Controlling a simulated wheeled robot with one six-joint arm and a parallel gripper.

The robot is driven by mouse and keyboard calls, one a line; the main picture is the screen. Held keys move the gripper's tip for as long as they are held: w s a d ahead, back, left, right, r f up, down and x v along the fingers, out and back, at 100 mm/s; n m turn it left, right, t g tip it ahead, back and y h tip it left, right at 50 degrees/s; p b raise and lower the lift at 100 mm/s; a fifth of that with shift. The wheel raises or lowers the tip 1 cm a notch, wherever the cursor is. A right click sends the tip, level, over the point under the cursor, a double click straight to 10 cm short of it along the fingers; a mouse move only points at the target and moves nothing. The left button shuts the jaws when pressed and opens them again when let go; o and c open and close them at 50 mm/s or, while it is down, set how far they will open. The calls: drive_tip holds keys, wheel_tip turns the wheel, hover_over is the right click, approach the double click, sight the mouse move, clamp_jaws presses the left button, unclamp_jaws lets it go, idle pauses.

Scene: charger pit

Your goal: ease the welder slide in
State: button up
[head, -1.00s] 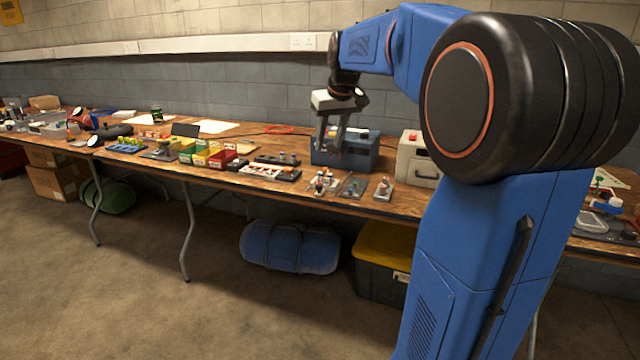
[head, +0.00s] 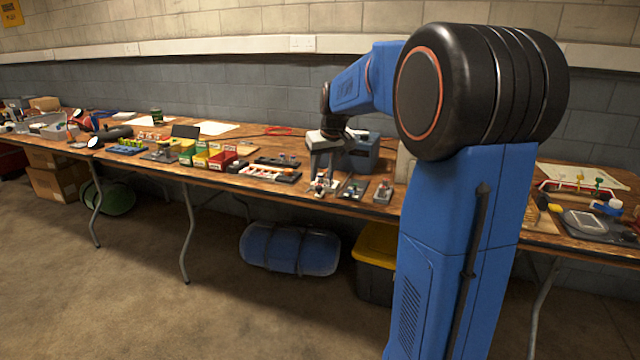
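Three small fixtures stand in a row near the table's front edge in the head view: a left one (head: 320,187), a middle one (head: 352,189) and a right one (head: 383,192). They are too small for me to tell which one has the welder slide or how far in it sits. My gripper (head: 323,174) points down just above the left fixture, its fingertips close to that fixture's top. Whether it touches or holds anything there is too small to tell.
A blue box (head: 362,154) stands right behind my gripper. To the left are a tray of small parts (head: 268,172), red bins (head: 222,160) and a dark upright panel (head: 185,131). A blue roll (head: 290,249) and a yellow-lidded bin (head: 376,245) lie under the table.

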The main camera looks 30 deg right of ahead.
sight(320, 188)
drive_tip(key=shift+x, duration=2.55)
drive_tip(key=shift+c, duration=0.3)
drive_tip(key=shift+w, duration=0.1)
clamp_jaws()
